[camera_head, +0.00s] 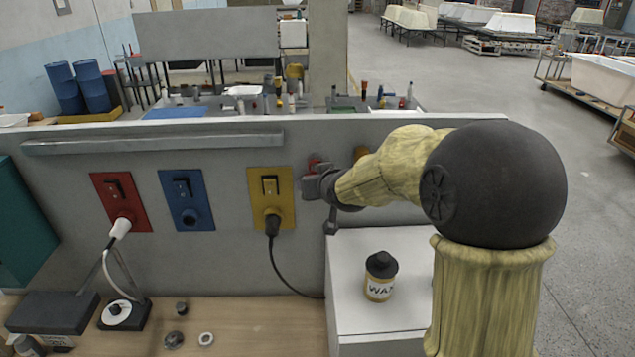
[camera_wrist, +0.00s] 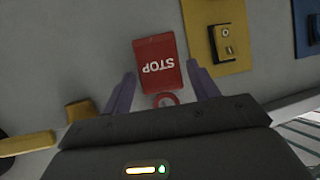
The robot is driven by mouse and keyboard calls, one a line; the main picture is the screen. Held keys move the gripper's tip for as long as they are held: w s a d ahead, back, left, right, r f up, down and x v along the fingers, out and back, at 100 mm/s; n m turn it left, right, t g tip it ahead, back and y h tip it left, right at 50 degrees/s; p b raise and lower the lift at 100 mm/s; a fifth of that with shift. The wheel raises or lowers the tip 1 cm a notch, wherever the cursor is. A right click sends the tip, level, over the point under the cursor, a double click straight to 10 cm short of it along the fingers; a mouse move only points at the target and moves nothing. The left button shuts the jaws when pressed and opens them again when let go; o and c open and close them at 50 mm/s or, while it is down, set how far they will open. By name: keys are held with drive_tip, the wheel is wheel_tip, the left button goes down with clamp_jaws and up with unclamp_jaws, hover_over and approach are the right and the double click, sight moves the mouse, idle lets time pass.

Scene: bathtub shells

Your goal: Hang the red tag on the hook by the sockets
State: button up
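The red tag (camera_wrist: 157,64) shows in the wrist view, its white STOP lettering upside down, with a red ring (camera_wrist: 165,99) at its lower edge. It lies against the grey panel. My gripper (camera_wrist: 160,68) has one finger on each side of the tag. The fingers look open, with narrow gaps at its edges. In the head view my gripper (camera_head: 320,188) is at the panel, right of the yellow socket (camera_head: 270,198). A red bit (camera_head: 314,161) shows just above it; the rest of the tag is hidden there. I cannot make out the hook.
Blue (camera_head: 187,201) and red (camera_head: 121,203) sockets are further left; plugs sit in the red and yellow ones. An orange-yellow piece (camera_head: 360,153) is right of my gripper. A WAX bottle (camera_head: 380,275) stands on a white box (camera_head: 350,314) below. A metal rail (camera_head: 150,143) runs above the sockets.

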drive_tip(key=shift+o, duration=0.7)
drive_tip(key=p+v, duration=0.5)
drive_tip(key=v, duration=1.2)
drive_tip(key=shift+s, duration=0.15)
drive_tip(key=shift+d, duration=0.15)
